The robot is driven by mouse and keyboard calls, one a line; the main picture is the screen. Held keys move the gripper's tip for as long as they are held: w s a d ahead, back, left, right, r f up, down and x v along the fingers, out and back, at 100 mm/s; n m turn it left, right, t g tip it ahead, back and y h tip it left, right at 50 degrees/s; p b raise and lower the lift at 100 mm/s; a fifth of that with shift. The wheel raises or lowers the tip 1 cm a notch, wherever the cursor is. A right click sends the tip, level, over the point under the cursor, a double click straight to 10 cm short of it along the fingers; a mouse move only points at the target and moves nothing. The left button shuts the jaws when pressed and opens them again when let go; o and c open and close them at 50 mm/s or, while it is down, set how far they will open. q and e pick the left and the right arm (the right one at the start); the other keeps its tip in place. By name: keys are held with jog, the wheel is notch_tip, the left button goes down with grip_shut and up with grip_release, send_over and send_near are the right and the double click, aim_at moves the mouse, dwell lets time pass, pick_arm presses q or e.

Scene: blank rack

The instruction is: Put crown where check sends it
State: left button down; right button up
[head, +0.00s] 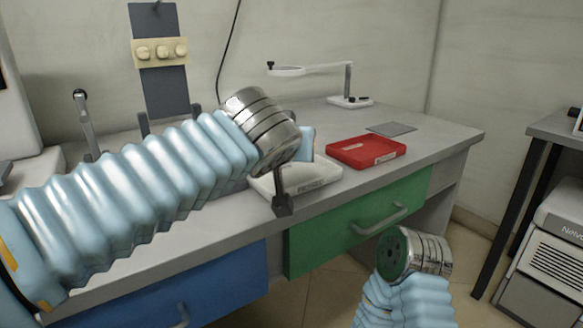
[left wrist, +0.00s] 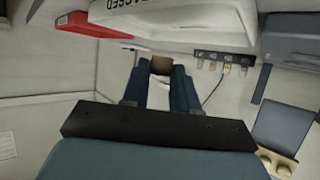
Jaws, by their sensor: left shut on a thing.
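My left gripper (head: 283,207) points down at the front edge of the worktop, just in front of the white tray. In the left wrist view its dark fingers (left wrist: 160,82) are shut on a small brown piece (left wrist: 160,64). It may be the crown, but it is too small to tell. The white tray (head: 322,176) has dark lettering that seems to read PASSED; it also shows in the left wrist view (left wrist: 180,25). The red tray (head: 350,152) with a pale label stands behind it to the right. My right wrist shows low in the head view, without its fingers.
A ring-headed lamp (head: 315,70) stands at the back of the worktop, near a flat grey plate (head: 391,129). A rack (head: 160,70) with cream discs is at the back left. Below are a green drawer (head: 340,235) and a blue drawer (head: 215,290).

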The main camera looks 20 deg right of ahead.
aim_at(291, 181)
pick_arm(q)
jog(key=shift+w+d+f, duration=0.1)
jog(key=shift+w+f, duration=0.05)
jog(key=shift+f, duration=0.1)
jog(key=shift+w+d+f+b, duration=0.1)
jog(key=shift+w+f+b, duration=0.1)
jog(key=shift+f, duration=0.75)
jog(key=shift+w+f+b, duration=0.1)
jog(key=shift+f+b, duration=0.1)
jog(key=shift+f, duration=0.7)
jog(key=shift+f+b, duration=0.25)
jog(key=shift+b, duration=0.1)
jog(key=c, duration=0.9)
grip_release()
jog(key=shift+r, duration=0.1)
jog(key=shift+o, duration=0.2)
jog(key=shift+r+p, duration=0.15)
jog(key=shift+p, duration=0.15)
jog(key=shift+s+r, duration=0.15)
jog(key=shift+s, duration=0.05)
jog(key=b+v, duration=0.1)
jog(key=v, duration=1)
jog(key=shift+s+a, duration=0.25)
